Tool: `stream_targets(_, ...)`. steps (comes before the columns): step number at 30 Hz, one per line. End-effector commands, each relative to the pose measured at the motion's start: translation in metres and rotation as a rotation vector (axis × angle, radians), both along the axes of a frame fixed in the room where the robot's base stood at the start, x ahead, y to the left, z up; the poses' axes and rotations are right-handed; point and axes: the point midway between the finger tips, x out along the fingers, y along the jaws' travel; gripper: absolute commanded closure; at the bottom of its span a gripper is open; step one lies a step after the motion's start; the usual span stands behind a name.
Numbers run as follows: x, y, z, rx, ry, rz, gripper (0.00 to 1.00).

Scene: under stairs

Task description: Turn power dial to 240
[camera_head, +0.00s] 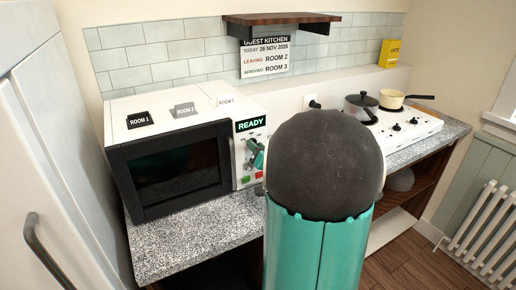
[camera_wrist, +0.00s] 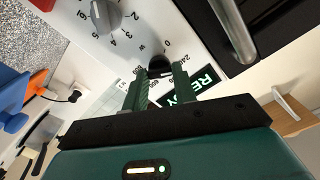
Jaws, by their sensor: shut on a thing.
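The microwave (camera_head: 175,165) stands on the speckled counter with its dark door shut. Its white control panel carries a green READY display (camera_head: 250,125). In the wrist view the panel appears turned, with the display (camera_wrist: 197,87) partly behind my fingers. The small dark power dial (camera_wrist: 160,66) lies between the two green fingertips of my gripper (camera_wrist: 161,78), which is shut on it. A 240 mark (camera_wrist: 186,58) is beside the right finger. The dial's pointer is hidden. In the head view my gripper (camera_head: 257,153) is at the upper part of the panel.
A grey numbered dial (camera_wrist: 106,16) sits beside the power dial. The silver door handle (camera_wrist: 232,30) is close to my right finger. Right of the microwave are a hob (camera_head: 420,127), a lidded pot (camera_head: 361,107) and a pan (camera_head: 391,99). A shelf (camera_head: 282,19) hangs above.

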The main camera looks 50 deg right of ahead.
Motion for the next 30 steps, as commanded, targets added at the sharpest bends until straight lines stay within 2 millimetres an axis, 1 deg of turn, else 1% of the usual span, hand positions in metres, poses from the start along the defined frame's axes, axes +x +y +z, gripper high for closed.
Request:
stream_targets(1,-0.001,0.000,-0.002,0.002,0.003,0.000,0.67)
stream_targets(3,-0.001,0.000,-0.001,0.002,0.002,-0.001,0.53)
stream_targets(4,-0.001,0.000,-0.001,0.002,0.002,0.000,0.51)
stream_targets(12,-0.001,0.000,0.000,0.000,0.001,0.000,0.51)
stream_targets(16,-0.009,0.002,0.000,0.000,0.001,-0.002,0.51)
stream_targets(20,-0.028,0.008,0.000,0.000,0.001,-0.003,0.51)
stream_targets(30,-0.099,0.031,0.000,0.000,0.000,-0.002,0.51)
